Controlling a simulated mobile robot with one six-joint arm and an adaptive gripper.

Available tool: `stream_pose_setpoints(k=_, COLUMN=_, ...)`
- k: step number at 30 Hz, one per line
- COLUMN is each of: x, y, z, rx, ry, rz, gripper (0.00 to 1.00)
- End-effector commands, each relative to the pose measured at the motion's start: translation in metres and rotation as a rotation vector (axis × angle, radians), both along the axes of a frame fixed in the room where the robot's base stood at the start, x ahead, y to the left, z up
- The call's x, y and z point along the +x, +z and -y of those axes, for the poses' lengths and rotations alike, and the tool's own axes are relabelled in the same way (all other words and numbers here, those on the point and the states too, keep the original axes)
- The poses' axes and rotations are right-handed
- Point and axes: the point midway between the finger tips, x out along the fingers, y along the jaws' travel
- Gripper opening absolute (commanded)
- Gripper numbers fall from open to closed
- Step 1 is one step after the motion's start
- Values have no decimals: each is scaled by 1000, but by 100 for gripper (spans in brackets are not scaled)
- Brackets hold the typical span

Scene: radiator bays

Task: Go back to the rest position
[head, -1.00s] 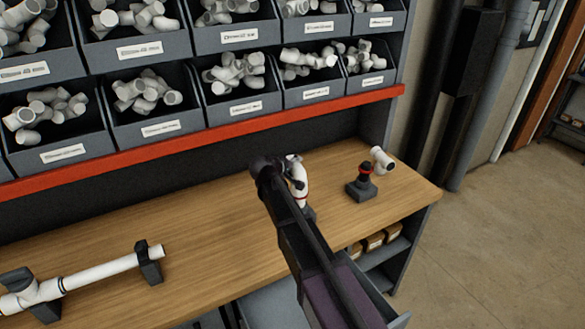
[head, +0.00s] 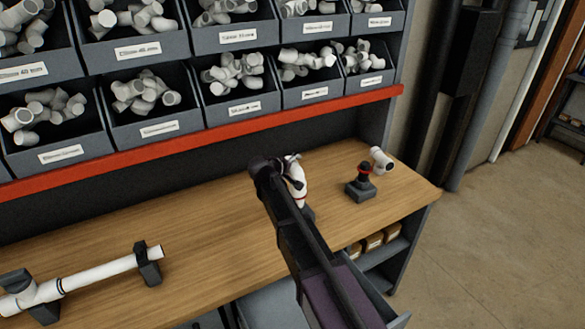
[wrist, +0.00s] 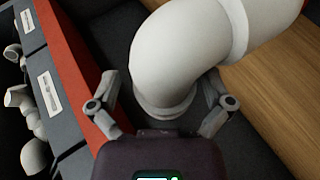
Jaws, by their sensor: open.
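My gripper (wrist: 168,85) is open in the wrist view, with one finger on each side of the lower end of a large white pipe elbow (wrist: 180,50). I cannot tell whether the fingers touch it. In the head view the white elbow (head: 297,178) stands on the bench behind my dark arm, which hides part of it. My gripper's fingers cannot be made out clearly in the head view.
The wooden bench (head: 200,240) holds a white pipe (head: 105,270) on dark supports at left. A dark, red-ringed stand (head: 362,185) and a small white fitting (head: 381,160) are at right. Bins of fittings sit above a red shelf edge (head: 230,133).

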Motion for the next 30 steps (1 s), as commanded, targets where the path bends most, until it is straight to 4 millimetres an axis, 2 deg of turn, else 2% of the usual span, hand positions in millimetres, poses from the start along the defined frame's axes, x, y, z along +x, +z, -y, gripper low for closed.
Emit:
stream_pose_setpoints(k=8, x=-6, y=2, z=1, rx=-12, ry=-2, rz=-9, gripper=100)
stream_pose_setpoints(k=22, x=-48, y=12, z=7, rx=-94, ry=-11, rz=-86, gripper=100)
stream_pose_setpoints(k=30, x=-62, y=-6, z=48, rx=-9, ry=-91, rz=-142, gripper=100)
